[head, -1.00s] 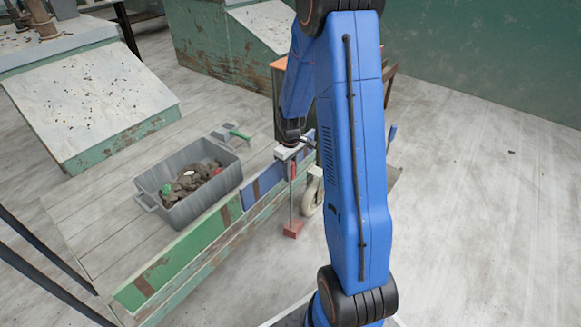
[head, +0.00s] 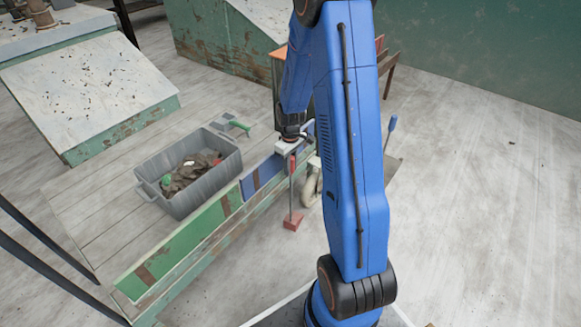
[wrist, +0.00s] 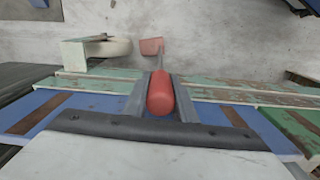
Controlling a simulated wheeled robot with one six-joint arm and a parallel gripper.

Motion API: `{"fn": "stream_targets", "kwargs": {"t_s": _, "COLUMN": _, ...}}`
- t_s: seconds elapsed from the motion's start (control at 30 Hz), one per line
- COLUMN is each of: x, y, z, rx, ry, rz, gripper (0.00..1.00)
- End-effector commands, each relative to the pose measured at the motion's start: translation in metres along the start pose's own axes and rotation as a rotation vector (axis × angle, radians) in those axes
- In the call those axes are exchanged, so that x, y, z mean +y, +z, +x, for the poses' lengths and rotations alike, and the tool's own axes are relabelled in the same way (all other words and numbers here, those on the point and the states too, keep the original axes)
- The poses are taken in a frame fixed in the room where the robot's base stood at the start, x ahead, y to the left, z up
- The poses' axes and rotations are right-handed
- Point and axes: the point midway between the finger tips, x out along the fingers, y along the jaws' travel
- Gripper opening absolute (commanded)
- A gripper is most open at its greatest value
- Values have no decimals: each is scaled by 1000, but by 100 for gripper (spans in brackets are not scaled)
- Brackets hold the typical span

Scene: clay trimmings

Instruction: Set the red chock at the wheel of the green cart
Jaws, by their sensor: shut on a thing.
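The red chock (head: 292,221) is a small red block at the lower end of a thin rod with a red handle (wrist: 160,92). My gripper (head: 288,150) is shut on that handle, and the rod hangs about upright. In the wrist view the chock (wrist: 151,46) is beyond the fingers, to the right of a cream wheel (wrist: 108,47), with a gap between them in the picture. In the head view the wheel (head: 312,187) is partly behind my arm. I cannot tell whether the chock touches the floor. The green-framed cart (head: 190,240) has green and blue side boards.
A grey tub (head: 190,202) with brown scraps stands on the planked deck, with a green-handled tool (head: 238,125) behind it. A blue-handled item (head: 391,125) shows right of my arm. Slanted green stands fill the back left.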

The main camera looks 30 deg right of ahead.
Motion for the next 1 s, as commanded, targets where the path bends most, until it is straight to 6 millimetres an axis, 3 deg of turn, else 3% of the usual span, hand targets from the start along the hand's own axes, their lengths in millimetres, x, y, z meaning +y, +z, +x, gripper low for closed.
{"fn": "stream_targets", "kwargs": {"t_s": 0.47, "x": 0, "y": 0, "z": 4, "rx": 0, "ry": 0, "rz": 0, "gripper": 1}}
{"fn": "stream_targets", "kwargs": {"t_s": 0.5, "x": 0, "y": 0, "z": 4, "rx": -1, "ry": 0, "rz": 0, "gripper": 29}}
{"fn": "stream_targets", "kwargs": {"t_s": 0.57, "x": 0, "y": 0, "z": 4, "rx": -1, "ry": 0, "rz": 0, "gripper": 43}}
{"fn": "stream_targets", "kwargs": {"t_s": 1.0, "x": 0, "y": 0, "z": -3, "rx": 0, "ry": 0, "rz": 0, "gripper": 46}}
